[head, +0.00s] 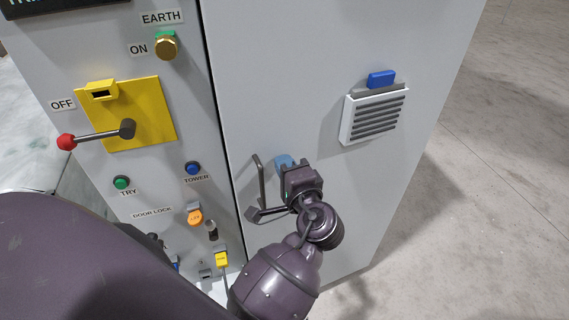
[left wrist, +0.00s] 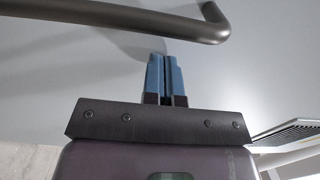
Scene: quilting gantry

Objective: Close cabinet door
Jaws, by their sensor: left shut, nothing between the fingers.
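The cabinet door (head: 290,70) is the pale grey panel on the right in the head view, with a dark seam along its left edge. It looks about flush with the control panel, but I cannot tell whether it is fully shut. Its dark bar handle (head: 261,180) stands near that edge and crosses the top of the left wrist view (left wrist: 130,18). My left gripper (head: 284,162) is just right of the handle, its blue fingers shut and empty, pointing at the door face. The fingers also show in the left wrist view (left wrist: 165,75). Whether they touch the door is unclear. My right gripper is not in view.
The control panel (head: 110,45) left of the seam carries a yellow plate (head: 155,95) with a red-tipped lever (head: 95,137), buttons and a yellow tag (head: 222,259). A white louvred vent (head: 374,115) sticks out from the door. Concrete floor (head: 500,170) is clear at right.

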